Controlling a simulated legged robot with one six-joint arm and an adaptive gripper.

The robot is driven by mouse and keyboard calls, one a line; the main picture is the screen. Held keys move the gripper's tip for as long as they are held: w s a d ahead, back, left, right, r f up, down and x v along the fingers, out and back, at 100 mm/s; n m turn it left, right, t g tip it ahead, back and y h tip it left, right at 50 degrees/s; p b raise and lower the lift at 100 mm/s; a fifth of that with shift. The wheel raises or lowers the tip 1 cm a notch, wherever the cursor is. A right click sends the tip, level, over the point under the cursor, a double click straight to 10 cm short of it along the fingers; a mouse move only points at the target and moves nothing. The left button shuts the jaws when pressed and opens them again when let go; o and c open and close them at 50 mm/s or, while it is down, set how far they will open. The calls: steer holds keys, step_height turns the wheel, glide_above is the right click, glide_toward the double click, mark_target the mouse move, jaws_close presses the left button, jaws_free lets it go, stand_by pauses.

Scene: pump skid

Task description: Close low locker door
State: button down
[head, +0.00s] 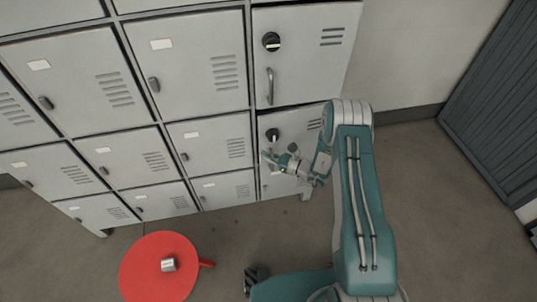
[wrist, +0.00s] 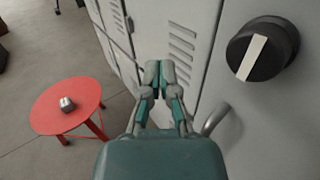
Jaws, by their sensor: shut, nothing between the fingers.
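The low locker door (head: 292,122) is pale grey, at the bottom of the right-hand locker column in the head view. It has a black round knob (head: 272,135) and vent slots. A dark gap shows along its top edge; I cannot tell how far it stands from its frame. My gripper (head: 269,157) is in front of this door, below the knob, and hides part of it. In the wrist view my gripper (wrist: 158,82) is shut and empty, beside the grey door face. The knob (wrist: 262,48) with its pale bar and a curved metal handle (wrist: 214,119) are to its right.
An upper door (head: 305,50) with a knob and handle is above the low one. Other grey lockers (head: 188,62) fill the left. A round red table (head: 150,275) with a small metal part (head: 168,265) stands at lower left. Floor to the right is clear up to a dark ribbed panel (head: 495,120).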

steer(key=s+d, duration=0.2)
steer(key=s, duration=0.7)
steer(key=s+f+n+g+h, duration=0.2)
steer(key=s+f+g+h, duration=0.4)
steer(key=s+f+g, duration=0.55)
steer(key=s+d+f+n+t+h, duration=0.1)
steer(key=s+d+f+n+h, duration=0.25)
steer(key=d+f+h, duration=0.65)
steer(key=w+d+r+t+h, duration=0.3)
steer(key=w+d+t+h, duration=0.1)
steer(key=w+d, duration=0.1)
steer(key=n+t+y, duration=0.3)
steer(key=t+y, duration=0.6)
steer(key=t, duration=0.7)
glide_toward(261, 141)
steer(key=shift+g, duration=0.25)
steer(key=x, duration=0.7)
steer(key=shift+w+r, duration=0.2)
steer(key=shift+w, duration=0.2)
